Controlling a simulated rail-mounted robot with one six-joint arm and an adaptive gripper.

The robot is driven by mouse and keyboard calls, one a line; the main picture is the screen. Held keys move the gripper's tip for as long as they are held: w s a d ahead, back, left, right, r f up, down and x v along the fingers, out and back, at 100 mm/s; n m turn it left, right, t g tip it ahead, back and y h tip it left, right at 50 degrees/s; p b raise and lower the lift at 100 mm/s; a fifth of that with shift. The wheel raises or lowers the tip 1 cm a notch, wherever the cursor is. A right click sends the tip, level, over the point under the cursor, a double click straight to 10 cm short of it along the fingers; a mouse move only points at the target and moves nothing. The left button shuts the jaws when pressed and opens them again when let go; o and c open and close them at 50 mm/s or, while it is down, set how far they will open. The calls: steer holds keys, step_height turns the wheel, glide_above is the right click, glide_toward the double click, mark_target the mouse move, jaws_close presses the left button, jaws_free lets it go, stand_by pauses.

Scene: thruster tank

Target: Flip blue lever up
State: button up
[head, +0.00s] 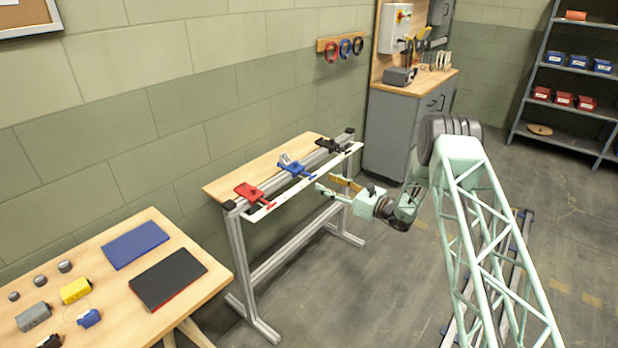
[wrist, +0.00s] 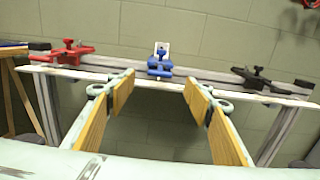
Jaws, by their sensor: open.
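The blue lever (head: 292,165) is a toggle-clamp shape mounted in the middle of the rail on the narrow bench. It also shows in the wrist view (wrist: 160,66), top centre, with a pale plate behind it. Whether its handle is up or down is hard to tell. My gripper (head: 328,184) is in front of the bench, apart from the lever. In the wrist view my gripper (wrist: 158,82) has its two yellow-padded fingers spread wide with nothing between them, the blue lever beyond the gap.
A red clamp (head: 252,194) sits left of the blue lever and a black clamp (head: 330,146) right of it, on the same rail (wrist: 215,80). A white strip (head: 305,184) runs along the bench front. A table (head: 190,308) with small parts stands front left. Floor beside my arm is mostly clear.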

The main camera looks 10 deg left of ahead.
mark_target(309, 174)
steer(key=shift+b+x, duration=0.85)
steer(key=shift+x, duration=4.2)
steer(key=c, duration=1)
